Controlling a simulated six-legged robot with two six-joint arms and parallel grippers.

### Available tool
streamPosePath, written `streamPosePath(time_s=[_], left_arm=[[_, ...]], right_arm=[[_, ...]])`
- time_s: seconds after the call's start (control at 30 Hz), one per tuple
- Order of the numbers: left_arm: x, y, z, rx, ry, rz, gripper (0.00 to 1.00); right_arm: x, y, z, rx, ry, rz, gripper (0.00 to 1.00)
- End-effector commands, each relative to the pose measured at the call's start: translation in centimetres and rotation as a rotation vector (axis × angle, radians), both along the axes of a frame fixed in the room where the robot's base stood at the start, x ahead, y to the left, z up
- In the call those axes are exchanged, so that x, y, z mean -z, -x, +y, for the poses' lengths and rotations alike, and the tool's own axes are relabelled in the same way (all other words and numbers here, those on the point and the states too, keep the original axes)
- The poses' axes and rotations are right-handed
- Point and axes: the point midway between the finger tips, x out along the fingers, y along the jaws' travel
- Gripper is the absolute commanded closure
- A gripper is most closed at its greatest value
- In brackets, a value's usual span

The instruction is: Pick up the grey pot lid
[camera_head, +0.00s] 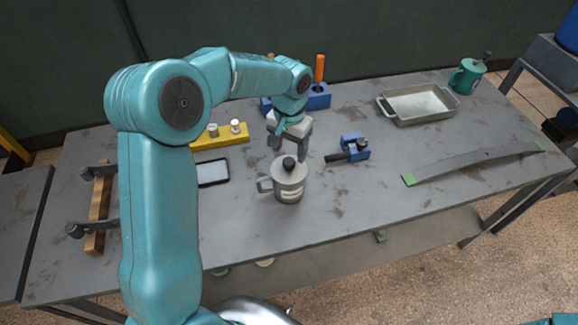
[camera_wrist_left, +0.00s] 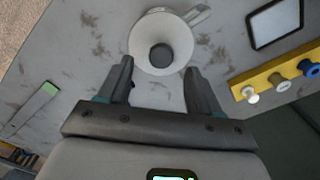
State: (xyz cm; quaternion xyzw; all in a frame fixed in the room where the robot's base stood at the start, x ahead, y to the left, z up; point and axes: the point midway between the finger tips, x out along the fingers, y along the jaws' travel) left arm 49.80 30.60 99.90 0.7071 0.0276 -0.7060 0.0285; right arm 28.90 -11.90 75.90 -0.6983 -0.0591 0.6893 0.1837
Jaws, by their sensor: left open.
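The grey pot lid (camera_head: 289,171) with a dark round knob sits on top of a grey pot (camera_head: 290,190) with a side handle, near the middle of the table. In the left wrist view the lid (camera_wrist_left: 147,39) shows from above, with its knob ahead of and between the fingers. My left gripper (camera_head: 288,154) is open and empty, just behind and above the lid. Its two fingers also show in the left wrist view (camera_wrist_left: 158,84), apart from the lid. My right gripper is in neither view.
On the grey table (camera_head: 330,215) lie a black-framed tablet (camera_head: 213,172), a yellow block with knobs (camera_head: 219,137), a blue clamp (camera_head: 353,148), a metal tray (camera_head: 420,119), a curved strip (camera_head: 475,159) and a teal pot (camera_head: 466,78). The table front beside the grey pot is clear.

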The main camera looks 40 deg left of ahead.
Motion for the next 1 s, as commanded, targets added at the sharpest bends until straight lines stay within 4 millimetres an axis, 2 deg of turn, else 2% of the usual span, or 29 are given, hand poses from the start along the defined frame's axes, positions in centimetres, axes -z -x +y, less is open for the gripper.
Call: streamPosePath(time_s=[0.13, 0.4, 0.67, 0.77, 0.8, 0.87, 1.0], left_arm=[[1.1, 0.0, 0.1, 0.000, 0.001, 0.003, 0.36], [5.1, -0.1, 0.3, 0.000, 0.001, 0.003, 0.36], [5.5, -0.2, 0.3, 0.001, 0.001, 0.000, 0.36], [5.5, -0.2, 0.3, 0.001, 0.001, 0.000, 0.65], [5.5, -0.2, 0.3, 0.001, 0.001, 0.000, 0.78], [5.5, -0.2, 0.3, 0.001, 0.001, 0.000, 0.96], [5.5, -0.2, 0.3, 0.001, 0.001, 0.000, 0.96]], right_arm=[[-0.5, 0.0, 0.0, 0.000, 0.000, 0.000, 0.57], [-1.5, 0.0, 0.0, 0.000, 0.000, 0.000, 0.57], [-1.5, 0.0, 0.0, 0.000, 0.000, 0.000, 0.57], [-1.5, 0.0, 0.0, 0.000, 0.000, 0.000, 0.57], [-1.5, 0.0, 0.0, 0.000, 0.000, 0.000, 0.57], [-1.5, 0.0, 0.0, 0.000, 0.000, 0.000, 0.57], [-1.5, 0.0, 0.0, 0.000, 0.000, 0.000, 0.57]])
